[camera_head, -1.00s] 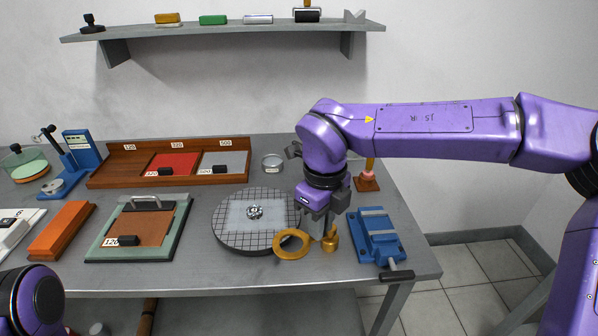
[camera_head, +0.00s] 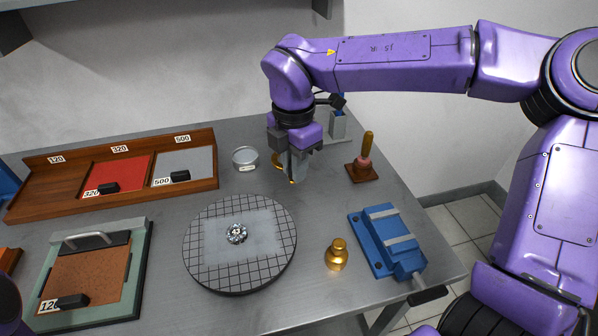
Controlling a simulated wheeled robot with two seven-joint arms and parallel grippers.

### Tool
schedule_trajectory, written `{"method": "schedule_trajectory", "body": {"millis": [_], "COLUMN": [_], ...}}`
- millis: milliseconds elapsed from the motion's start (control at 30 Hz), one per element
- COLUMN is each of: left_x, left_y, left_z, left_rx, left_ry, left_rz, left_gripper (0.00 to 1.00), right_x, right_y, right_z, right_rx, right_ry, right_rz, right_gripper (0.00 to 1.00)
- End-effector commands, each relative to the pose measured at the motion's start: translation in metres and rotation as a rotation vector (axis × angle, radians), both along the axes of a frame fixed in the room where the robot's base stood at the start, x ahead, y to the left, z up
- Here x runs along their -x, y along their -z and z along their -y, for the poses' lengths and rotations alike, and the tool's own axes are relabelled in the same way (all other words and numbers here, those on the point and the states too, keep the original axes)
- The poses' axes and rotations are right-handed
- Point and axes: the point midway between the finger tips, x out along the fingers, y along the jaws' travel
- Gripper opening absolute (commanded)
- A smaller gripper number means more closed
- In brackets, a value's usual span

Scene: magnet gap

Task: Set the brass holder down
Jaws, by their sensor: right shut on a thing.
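The brass holder (camera_head: 278,161) is a gold ring, mostly hidden behind the fingers of my right gripper (camera_head: 297,168). Only bits of its rim show beside and below the fingers. My right gripper points down and is shut on the holder, over the back of the table, right of a small round tin. I cannot tell whether the holder touches the table top. My left gripper is out of view; only a bit of my left arm shows at the lower left corner.
A round gridded plate (camera_head: 205,270) carries a small shiny part (camera_head: 237,233). A brass knobbed weight (camera_head: 336,255) and a blue vise (camera_head: 388,240) stand right of it. The tin (camera_head: 245,160) and a wooden-handled tool on a stand (camera_head: 365,165) flank my right gripper. A wooden rack (camera_head: 60,200) is left.

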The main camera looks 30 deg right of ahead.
Motion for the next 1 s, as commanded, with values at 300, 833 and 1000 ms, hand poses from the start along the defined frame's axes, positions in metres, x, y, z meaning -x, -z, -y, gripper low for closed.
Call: {"method": "schedule_trajectory", "body": {"millis": [300,833,1000], "left_x": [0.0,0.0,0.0], "left_y": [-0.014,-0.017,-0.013], "left_z": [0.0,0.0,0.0], "left_rx": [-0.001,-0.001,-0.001], "left_ry": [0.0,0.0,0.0], "left_rz": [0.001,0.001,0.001], "left_gripper": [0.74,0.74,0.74], "right_x": [-0.036,-0.045,-0.045], "right_y": [0.05,0.095,0.1], "right_z": [0.032,0.039,0.039], "right_rx": [0.0,0.001,0.0], "right_ry": [0.0,-0.002,-0.002], "right_rz": [-0.001,0.002,0.002], "right_gripper": [0.0,0.0,0.0]}}
